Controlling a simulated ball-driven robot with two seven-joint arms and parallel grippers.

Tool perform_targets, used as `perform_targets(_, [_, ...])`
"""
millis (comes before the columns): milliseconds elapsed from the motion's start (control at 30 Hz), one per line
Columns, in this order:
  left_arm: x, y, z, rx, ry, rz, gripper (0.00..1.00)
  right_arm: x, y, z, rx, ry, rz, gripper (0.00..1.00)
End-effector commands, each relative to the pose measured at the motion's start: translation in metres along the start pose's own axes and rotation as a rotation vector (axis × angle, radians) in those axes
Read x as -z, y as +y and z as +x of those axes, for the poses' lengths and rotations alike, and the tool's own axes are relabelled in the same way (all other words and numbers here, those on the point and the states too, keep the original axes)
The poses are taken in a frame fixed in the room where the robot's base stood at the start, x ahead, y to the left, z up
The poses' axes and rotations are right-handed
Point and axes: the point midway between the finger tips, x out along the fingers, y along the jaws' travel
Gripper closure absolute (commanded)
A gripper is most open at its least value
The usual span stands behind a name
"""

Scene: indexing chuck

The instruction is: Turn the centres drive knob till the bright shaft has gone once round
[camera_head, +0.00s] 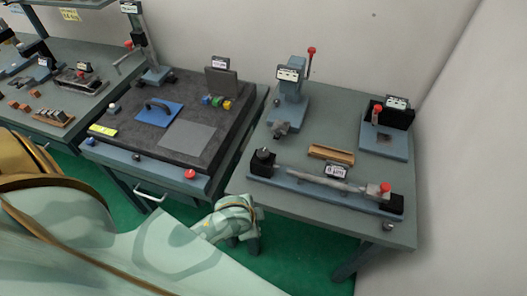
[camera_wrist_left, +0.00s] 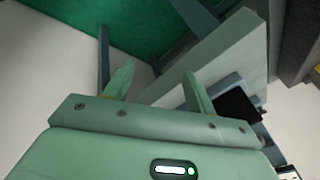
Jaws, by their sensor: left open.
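The centres (camera_head: 320,188) lie along the front of the right-hand bench, on a long blue-grey base. A bright shaft (camera_head: 318,180) runs between a black block (camera_head: 261,164) at the left end and another black block with a red part (camera_head: 385,188) at the right. A dark round knob (camera_head: 264,153) tops the left block. The labels are too small to read. My left gripper (camera_head: 244,245) points down, open and empty, in front of the bench's left front edge, apart from the centres. Its spread fingers also show in the left wrist view (camera_wrist_left: 158,82). My right gripper is not in view.
Behind the centres are a wooden tray (camera_head: 331,154), a blue stand with a red-tipped lever (camera_head: 290,95) and a fixture (camera_head: 385,135). A second bench with a dark mat (camera_head: 150,100) stands left, past a gap.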

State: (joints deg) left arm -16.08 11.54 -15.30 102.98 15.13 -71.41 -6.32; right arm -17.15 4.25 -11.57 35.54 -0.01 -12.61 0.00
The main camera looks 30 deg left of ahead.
Motion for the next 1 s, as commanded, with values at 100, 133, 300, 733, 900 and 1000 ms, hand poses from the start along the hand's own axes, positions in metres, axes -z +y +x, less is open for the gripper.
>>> perform_targets(100, [0.021, -0.011, -0.002, -0.026, 0.026, 0.063, 0.44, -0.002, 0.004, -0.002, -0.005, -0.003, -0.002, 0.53])
perform_targets(133, [0.027, -0.014, -0.002, -0.033, 0.031, 0.081, 0.44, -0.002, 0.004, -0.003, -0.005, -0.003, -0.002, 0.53])
perform_targets(300, [0.06, -0.033, -0.011, -0.085, 0.067, 0.215, 0.44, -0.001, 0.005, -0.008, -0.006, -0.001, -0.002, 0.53])
perform_targets(733, [0.134, -0.157, -0.102, -0.306, 0.046, 0.954, 0.44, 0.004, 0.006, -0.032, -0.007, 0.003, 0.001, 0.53])
perform_targets(900, [0.127, -0.217, -0.157, -0.417, -0.001, 1.2, 0.44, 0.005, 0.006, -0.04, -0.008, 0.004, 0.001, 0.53])
perform_targets(1000, [0.123, -0.232, -0.174, -0.455, -0.007, 1.261, 0.44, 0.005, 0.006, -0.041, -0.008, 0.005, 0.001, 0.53])
